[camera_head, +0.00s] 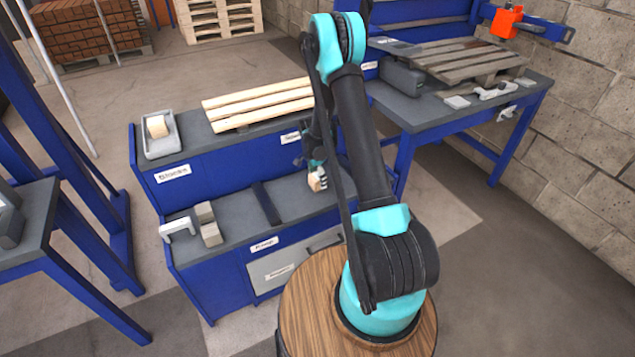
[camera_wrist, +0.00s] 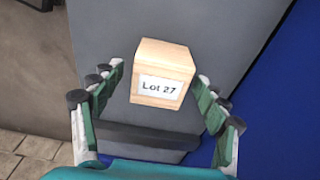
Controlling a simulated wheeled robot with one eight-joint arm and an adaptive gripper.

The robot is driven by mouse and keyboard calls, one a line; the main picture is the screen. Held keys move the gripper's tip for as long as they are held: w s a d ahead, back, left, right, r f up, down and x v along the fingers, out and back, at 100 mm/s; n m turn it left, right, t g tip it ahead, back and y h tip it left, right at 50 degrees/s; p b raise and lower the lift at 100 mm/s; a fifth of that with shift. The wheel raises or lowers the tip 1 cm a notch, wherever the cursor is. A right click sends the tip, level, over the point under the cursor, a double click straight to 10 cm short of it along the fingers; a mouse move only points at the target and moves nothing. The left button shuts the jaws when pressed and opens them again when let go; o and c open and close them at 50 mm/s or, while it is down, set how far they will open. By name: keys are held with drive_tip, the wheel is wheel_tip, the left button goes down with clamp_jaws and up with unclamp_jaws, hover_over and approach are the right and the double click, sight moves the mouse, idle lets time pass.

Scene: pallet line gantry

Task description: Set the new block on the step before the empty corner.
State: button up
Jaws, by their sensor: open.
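A light wooden block labelled "Lot 27" (camera_wrist: 163,72) stands on a grey surface in the wrist view. My gripper (camera_wrist: 158,76) is open, with one green finger on each side of the block; the fingers look apart from it. In the head view my gripper (camera_head: 315,165) is low over the right part of the grey lower step (camera_head: 235,233), with a small wooden block (camera_head: 317,180) at its tips. A wooden slatted deck (camera_head: 258,105) lies on the upper step (camera_head: 195,130). Its right end is hidden behind my arm, and I cannot make out an empty corner.
A grey tray with a wooden block (camera_head: 157,127) sits at the upper step's left. A greyish block (camera_head: 208,224) and a white bracket (camera_head: 180,227) are at the lower step's left. A dark strip (camera_head: 267,203) crosses the lower step. A weathered pallet (camera_head: 465,60) lies on the right bench.

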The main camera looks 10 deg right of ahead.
drive_tip(key=shift+f, duration=0.15)
drive_tip(key=c, duration=1.4)
